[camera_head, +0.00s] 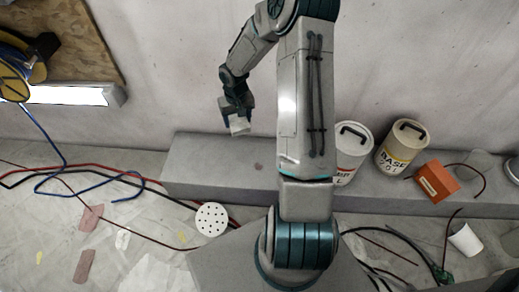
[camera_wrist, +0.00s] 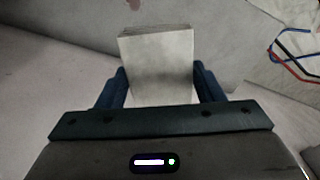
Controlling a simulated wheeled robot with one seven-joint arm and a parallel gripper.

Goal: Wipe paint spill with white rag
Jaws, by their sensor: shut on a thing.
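My gripper (camera_head: 237,116) is shut on the white rag (camera_head: 240,127), a pale folded block. In the wrist view the rag (camera_wrist: 158,65) sits between the two blue fingers of my gripper (camera_wrist: 160,75). They hold it in the air above the grey concrete ledge, in front of the wall. A small reddish-brown spot, which looks like the paint spill (camera_head: 258,166), is on top of the ledge, below and slightly right of the rag. In the wrist view part of a reddish spot (camera_wrist: 134,4) shows at the top edge, beyond the rag.
On the ledge (camera_head: 205,165) stand a white bucket (camera_head: 352,150), a cream bucket (camera_head: 401,148) and an orange box (camera_head: 436,182). Blue and red cables (camera_head: 75,175) cross the floor at left. A perforated white disc (camera_head: 211,219) leans by the ledge. The ledge's left part is clear.

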